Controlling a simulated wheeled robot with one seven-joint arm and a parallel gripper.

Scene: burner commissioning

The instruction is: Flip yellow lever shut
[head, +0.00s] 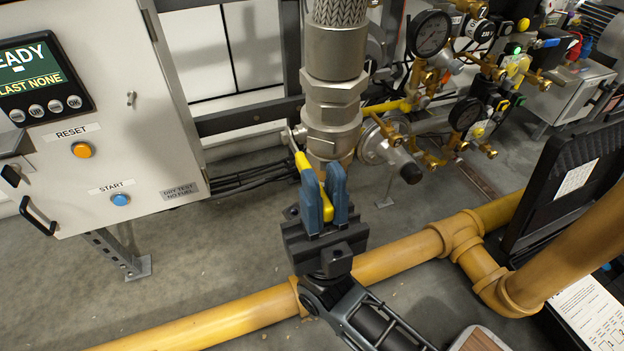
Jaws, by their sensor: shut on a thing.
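The yellow lever (303,161) runs from the valve area below a large metal hose coupling (334,100) down into my gripper (324,195). My gripper has blue fingers and is shut on the lever, with yellow showing between and above the fingers. The lever slants down and toward me from the coupling. The fingers hide part of the lever and part of the valve body behind it.
A grey control cabinet (150,120) with a display, an orange RESET button (82,150) and a blue START button (120,199) stands left. Gauges and brass valves (430,35) crowd the upper right. A yellow pipe (390,258) crosses below my gripper.

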